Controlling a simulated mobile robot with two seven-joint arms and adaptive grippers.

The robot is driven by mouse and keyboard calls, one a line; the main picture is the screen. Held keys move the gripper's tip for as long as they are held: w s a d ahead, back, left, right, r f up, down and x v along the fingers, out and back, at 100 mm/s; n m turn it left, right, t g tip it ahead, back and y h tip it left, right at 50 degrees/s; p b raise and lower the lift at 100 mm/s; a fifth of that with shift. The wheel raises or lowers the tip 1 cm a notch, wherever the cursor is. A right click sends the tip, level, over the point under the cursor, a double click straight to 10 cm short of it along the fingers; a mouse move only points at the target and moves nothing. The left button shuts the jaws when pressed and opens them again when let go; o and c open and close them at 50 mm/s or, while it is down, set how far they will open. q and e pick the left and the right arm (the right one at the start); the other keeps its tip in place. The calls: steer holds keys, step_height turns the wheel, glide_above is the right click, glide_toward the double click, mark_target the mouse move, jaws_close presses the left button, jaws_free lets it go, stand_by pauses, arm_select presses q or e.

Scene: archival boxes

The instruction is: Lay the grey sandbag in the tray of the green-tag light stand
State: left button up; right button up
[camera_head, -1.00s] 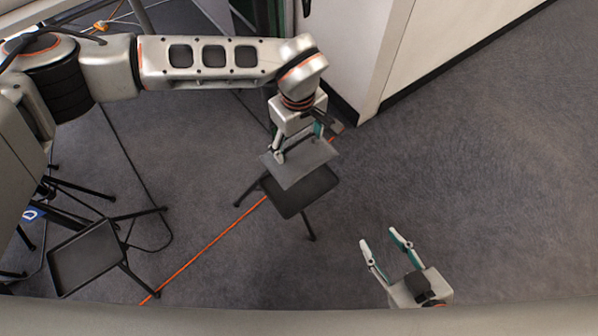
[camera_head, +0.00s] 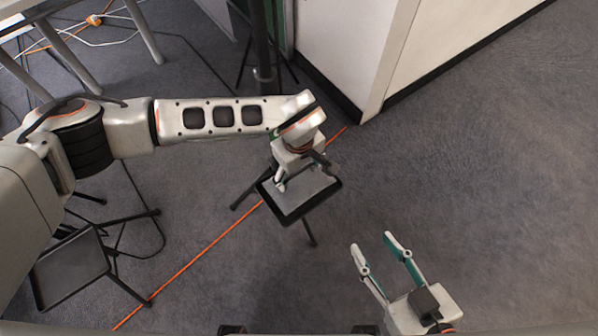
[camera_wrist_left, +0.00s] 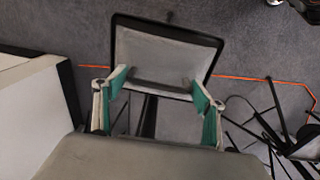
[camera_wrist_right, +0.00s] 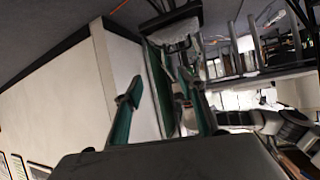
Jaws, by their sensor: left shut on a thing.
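The grey sandbag (camera_head: 305,194) looks like a flat grey slab. My left gripper (camera_head: 300,176) is shut on its near edge, from above. The sandbag lies within the outline of a black tray (camera_head: 318,206) on a dark-legged stand; whether it bears on the tray floor I cannot tell. In the left wrist view the sandbag (camera_wrist_left: 160,58) fills most of the space inside the tray's black rim (camera_wrist_left: 118,40), between the teal fingers (camera_wrist_left: 160,88). No green tag is readable on this stand. My right gripper (camera_head: 372,242) is open and empty, to the lower right of the tray.
A second stand with an empty black tray (camera_head: 70,268) is at the lower left. An orange cable (camera_head: 200,252) runs across the floor under the stand. A white cabinet (camera_head: 345,50) stands behind. Table legs (camera_head: 145,30) are at the upper left. The right floor is clear.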

arm_select(q)
steer(key=shift+w+f, duration=0.1)
steer(key=shift+f, duration=0.8)
arm_select(e)
steer(key=shift+w+a+r+t+y, duration=0.2)
steer(key=shift+w+r, duration=0.1)
steer(key=shift+r, duration=0.2)
steer(key=shift+w+a+r+t+y, duration=0.1)
steer(key=shift+w+a+r+t, duration=0.15)
steer(key=shift+r, duration=0.25)
arm_select(q)
steer(key=o, duration=1.9)
steer(key=shift+f, duration=0.15)
steer(key=shift+o, duration=0.8)
arm_select(e)
steer(key=shift+s+d+f+g, duration=0.1)
steer(key=shift+s+f+g, duration=0.15)
steer(key=shift+s+f, duration=0.25)
